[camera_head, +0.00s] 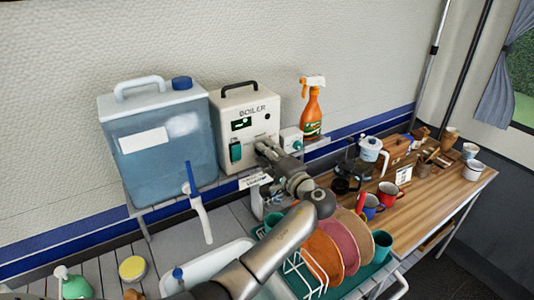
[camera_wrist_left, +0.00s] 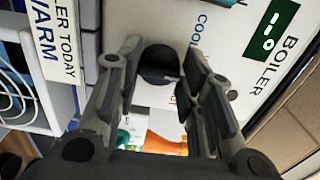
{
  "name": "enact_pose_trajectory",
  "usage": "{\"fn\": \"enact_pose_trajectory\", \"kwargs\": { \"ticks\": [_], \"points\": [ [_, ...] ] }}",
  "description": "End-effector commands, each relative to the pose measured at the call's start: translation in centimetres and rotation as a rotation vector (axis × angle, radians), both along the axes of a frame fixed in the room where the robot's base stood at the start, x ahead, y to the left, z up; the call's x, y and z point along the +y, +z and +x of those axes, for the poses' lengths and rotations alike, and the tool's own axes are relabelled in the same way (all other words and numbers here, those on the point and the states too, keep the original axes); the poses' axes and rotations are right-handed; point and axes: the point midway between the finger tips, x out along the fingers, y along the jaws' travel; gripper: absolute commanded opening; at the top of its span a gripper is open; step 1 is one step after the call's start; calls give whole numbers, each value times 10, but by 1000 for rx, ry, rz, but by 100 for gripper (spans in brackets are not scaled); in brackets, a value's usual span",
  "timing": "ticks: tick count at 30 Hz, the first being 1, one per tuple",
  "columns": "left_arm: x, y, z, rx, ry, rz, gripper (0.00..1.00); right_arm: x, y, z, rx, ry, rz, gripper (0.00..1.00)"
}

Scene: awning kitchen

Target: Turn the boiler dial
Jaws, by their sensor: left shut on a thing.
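The boiler (camera_head: 229,108) is a cream box with a black top handle, a dark green display and a green switch (camera_head: 235,152) on its front. It stands against the wall beside a blue water container. Its dial (camera_wrist_left: 158,62) is a dark round knob in the wrist view, near the word "COOL"; in the head view my gripper hides it. My left gripper (camera_head: 264,148) is at the boiler's lower right front. In the wrist view, the left gripper's fingers (camera_wrist_left: 163,68) stand on either side of the dial, shut on it. My right gripper is in neither view.
The blue water container (camera_head: 165,130) with a tap stands left of the boiler. An orange spray bottle (camera_head: 311,108) and a small white box (camera_head: 291,139) are close on the right. Below my arm is a dish rack with plates (camera_head: 325,255). Mugs crowd the wooden counter (camera_head: 425,205).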

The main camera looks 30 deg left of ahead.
Motion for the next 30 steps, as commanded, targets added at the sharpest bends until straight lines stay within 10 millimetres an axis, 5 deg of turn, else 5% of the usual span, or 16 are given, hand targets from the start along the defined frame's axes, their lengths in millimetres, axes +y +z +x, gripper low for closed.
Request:
{"fn": "enact_pose_trajectory", "kwargs": {
  "ticks": [13, 14, 18, 30],
  "points": [
    [0, -1, 0, 8, -1, 2, 12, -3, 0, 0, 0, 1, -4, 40],
    [0, -1, 0, 8, -1, 2, 39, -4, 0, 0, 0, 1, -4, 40],
    [0, -1, 0, 7, -1, 3, 57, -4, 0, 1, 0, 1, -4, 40],
    [-6, 0, -3, 6, -2, 2, 57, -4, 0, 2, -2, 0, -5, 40]
  ]
}}
